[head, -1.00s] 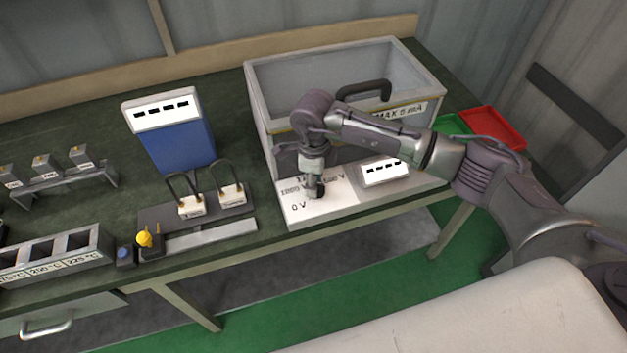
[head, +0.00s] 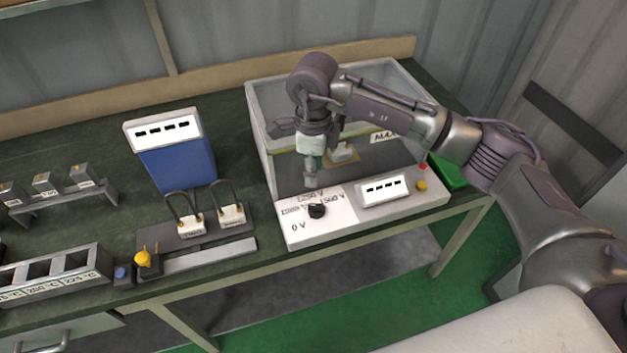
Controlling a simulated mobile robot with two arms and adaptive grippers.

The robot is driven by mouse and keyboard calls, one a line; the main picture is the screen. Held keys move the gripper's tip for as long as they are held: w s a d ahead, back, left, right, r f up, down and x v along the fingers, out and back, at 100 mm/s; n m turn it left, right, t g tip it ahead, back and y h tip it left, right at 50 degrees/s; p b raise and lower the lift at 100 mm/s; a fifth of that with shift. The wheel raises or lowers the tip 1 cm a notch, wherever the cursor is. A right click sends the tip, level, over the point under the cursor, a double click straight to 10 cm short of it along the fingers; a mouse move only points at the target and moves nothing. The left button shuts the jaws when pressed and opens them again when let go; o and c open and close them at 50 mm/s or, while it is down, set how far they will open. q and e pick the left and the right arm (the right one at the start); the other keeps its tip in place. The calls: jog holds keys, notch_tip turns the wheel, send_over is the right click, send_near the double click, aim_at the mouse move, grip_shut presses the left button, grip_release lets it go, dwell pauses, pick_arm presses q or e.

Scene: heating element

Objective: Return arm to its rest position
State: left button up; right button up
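My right arm comes in from the right and reaches over the high-voltage test box (head: 262,110). My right gripper (head: 311,178) points down, above and behind the black knob (head: 317,211) on the box's white front panel (head: 325,232). The gripper is apart from the knob, and its fingers are too small and dark to tell whether they are open. Nothing is seen held in it. The panel bears voltage marks, including 0 V, and a white display (head: 385,189). My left gripper is not in view.
A blue meter (head: 178,165) stands left of the box. Two padlock-like parts (head: 232,215) sit on a dark base, with a yellow knob (head: 146,259) nearby. A slotted block (head: 50,275) and small blocks on a rack (head: 65,198) are at left. A green tray (head: 448,174) lies behind my arm.

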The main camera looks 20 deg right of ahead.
jog(key=shift+r, duration=0.3)
